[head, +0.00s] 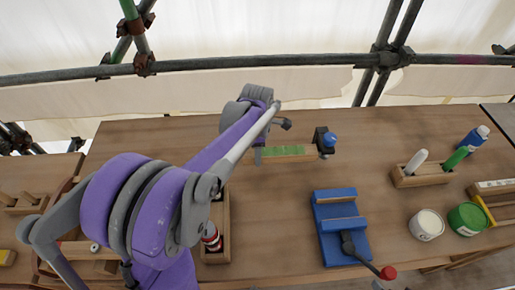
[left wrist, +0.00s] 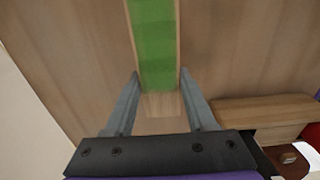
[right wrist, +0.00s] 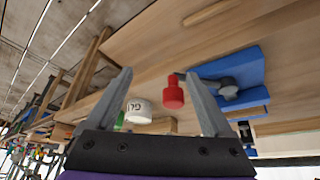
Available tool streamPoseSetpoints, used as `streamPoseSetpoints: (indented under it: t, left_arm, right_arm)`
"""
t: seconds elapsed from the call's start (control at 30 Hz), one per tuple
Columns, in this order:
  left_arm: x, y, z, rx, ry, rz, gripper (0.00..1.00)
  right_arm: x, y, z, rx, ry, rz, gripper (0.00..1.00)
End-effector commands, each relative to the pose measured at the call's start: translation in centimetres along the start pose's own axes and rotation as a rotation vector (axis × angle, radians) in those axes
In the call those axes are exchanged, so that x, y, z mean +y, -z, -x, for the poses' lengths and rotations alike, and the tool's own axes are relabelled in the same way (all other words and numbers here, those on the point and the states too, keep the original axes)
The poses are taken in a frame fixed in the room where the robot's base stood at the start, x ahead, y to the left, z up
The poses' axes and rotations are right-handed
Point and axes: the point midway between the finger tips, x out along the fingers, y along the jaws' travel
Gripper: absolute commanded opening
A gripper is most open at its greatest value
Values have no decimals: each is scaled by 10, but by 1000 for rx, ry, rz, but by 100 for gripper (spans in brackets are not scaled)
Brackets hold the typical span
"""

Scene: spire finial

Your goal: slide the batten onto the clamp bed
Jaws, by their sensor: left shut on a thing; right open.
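The batten (head: 290,152) is a pale wood strip with a green top, lying on the bench at the back middle. My left gripper (left wrist: 159,72) is shut on its near end, a finger on each side; the arm partly covers that end in the head view. The clamp bed (head: 328,243) looks to be the blue block right of centre, with wooden strips, a dark lever and a red knob (head: 388,272). The batten is apart from it. My right gripper (right wrist: 158,73) is open and empty; the red knob (right wrist: 173,92) and blue block (right wrist: 235,70) show beyond its fingers.
A dark block with a blue top (head: 327,141) stands at the batten's right end. A wooden holder with markers (head: 422,178), a white tin (head: 426,226) and a green tin (head: 467,219) stand at the right. Bench between batten and blue block is clear.

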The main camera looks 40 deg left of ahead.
Motion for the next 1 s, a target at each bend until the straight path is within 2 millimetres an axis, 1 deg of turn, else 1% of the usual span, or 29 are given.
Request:
streamPoseSetpoints:
  t: [0.03, 0.1, 0.57, 1.0]
  left_arm:
    - [0, 0, -6, 0, 1, 0, 0]
    - [0, 0, -12, 0, 1, 0, 0]
    - [0, 0, -49, 0, 1, 0, 0]
    - [0, -36, -47, 0, 0, -2, 0]
  right_arm:
    - [0, -4, -4, -3, 0, 0, 86]
    - [0, -6, -7, -5, 0, 0, 86]
    - [0, -23, -29, -16, 0, 0, 86]
    - [0, -22, -27, -15, 0, 0, 86]
